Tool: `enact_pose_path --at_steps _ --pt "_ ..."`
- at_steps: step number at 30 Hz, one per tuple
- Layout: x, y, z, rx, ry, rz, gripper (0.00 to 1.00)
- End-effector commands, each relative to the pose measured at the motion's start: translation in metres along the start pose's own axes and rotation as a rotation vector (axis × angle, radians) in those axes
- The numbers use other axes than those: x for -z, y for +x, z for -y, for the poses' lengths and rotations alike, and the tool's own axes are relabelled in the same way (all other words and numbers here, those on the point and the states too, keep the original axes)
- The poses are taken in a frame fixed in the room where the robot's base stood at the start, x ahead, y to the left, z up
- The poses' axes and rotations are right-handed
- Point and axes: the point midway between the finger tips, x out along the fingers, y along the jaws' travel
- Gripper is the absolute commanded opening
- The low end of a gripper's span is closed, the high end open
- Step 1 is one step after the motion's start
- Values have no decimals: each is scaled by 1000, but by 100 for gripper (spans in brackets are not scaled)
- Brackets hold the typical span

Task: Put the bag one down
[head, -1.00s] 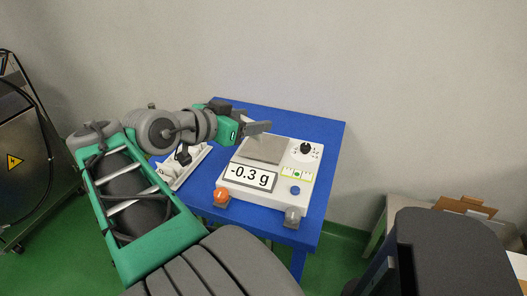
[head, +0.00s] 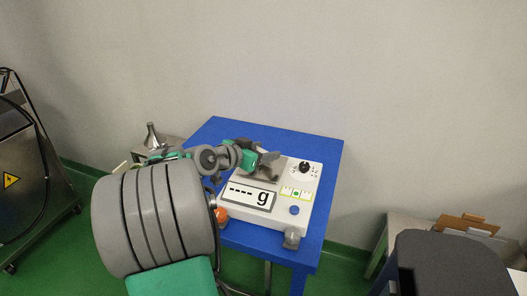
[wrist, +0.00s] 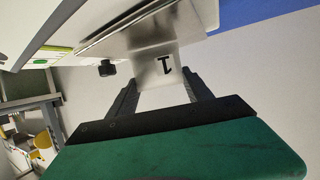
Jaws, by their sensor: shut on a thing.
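Bag one (wrist: 165,64), a pale bag marked with a black "1", is between the two dark fingers of my gripper (wrist: 160,92) in the wrist view. The gripper is shut on it. The bag's far end is at the scale's metal plate (wrist: 115,38); I cannot tell whether it touches. In the head view my gripper (head: 268,158) is low over the plate of the white scale (head: 312,185), and the bag is hard to make out there. The scale's display (head: 248,195) reads "---- g".
The scale stands on a blue table (head: 328,150), with free room at the back and right edge. A metal machine (head: 30,180) stands far left.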

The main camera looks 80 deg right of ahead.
Motion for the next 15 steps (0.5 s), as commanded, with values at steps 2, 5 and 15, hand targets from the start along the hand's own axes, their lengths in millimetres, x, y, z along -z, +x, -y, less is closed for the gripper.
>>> enact_pose_path --at_steps 2,5,15 --pt "1 0 0 1 2 -1 22" --pt "1 -1 0 1 2 -1 22" --pt "-2 0 0 1 1 -1 74"
